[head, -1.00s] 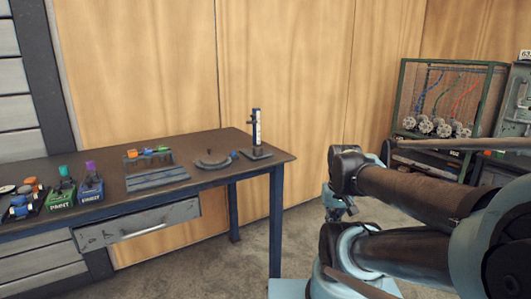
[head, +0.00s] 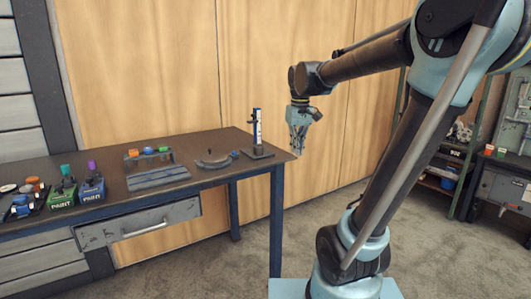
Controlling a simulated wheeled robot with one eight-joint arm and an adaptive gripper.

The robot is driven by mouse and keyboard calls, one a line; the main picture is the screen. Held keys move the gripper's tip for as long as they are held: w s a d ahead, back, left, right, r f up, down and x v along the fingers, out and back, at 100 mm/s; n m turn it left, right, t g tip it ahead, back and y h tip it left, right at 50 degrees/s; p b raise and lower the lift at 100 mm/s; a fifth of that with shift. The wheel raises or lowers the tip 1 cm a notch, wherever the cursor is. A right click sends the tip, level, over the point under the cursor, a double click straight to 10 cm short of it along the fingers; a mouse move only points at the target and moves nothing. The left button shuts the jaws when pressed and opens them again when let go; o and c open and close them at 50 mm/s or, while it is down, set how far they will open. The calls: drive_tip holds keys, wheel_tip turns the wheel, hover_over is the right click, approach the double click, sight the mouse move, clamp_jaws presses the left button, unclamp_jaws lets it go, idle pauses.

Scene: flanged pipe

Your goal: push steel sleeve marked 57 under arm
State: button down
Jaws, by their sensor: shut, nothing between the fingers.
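No steel sleeve with a readable 57 can be made out in the head view; any marking is too small to read. A gauge stand (head: 257,127) with an upright blue and white column and a short side arm stands at the right end of the bench. Its dark flat base (head: 260,154) rests on the bench top. My gripper (head: 298,153) points down just right of the stand, near the bench's right corner in the picture. It is shut and empty, apart from the stand.
The dark workbench (head: 225,179) also bears a curved grey gauge (head: 213,161), a rack with coloured tops (head: 148,154), a grey block (head: 158,178), and green (head: 63,193) and blue (head: 92,188) paint containers. Shelving (head: 441,178) stands at the right. Bare bench lies in front of the stand.

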sight(260, 155)
drive_tip(key=w+a+r+n, duration=0.2)
drive_tip(key=w+a+r, duration=0.2)
drive_tip(key=w+a, duration=0.55)
drive_tip(key=shift+g, duration=0.4)
drive_tip(key=f, duration=0.3)
drive_tip(key=w+a+f, duration=0.1)
drive_tip(key=f, duration=0.2)
drive_tip(key=w+f, duration=0.1)
drive_tip(key=f, duration=0.3)
drive_tip(key=shift+a, duration=0.15)
drive_tip(key=shift+w+a, duration=0.5)
drive_tip(key=shift+w, duration=0.15)
drive_tip(key=shift+w+a, duration=0.6)
drive_tip(key=shift+w, duration=0.25)
drive_tip(key=shift+w+a, duration=0.6)
drive_tip(key=shift+w, duration=0.2)
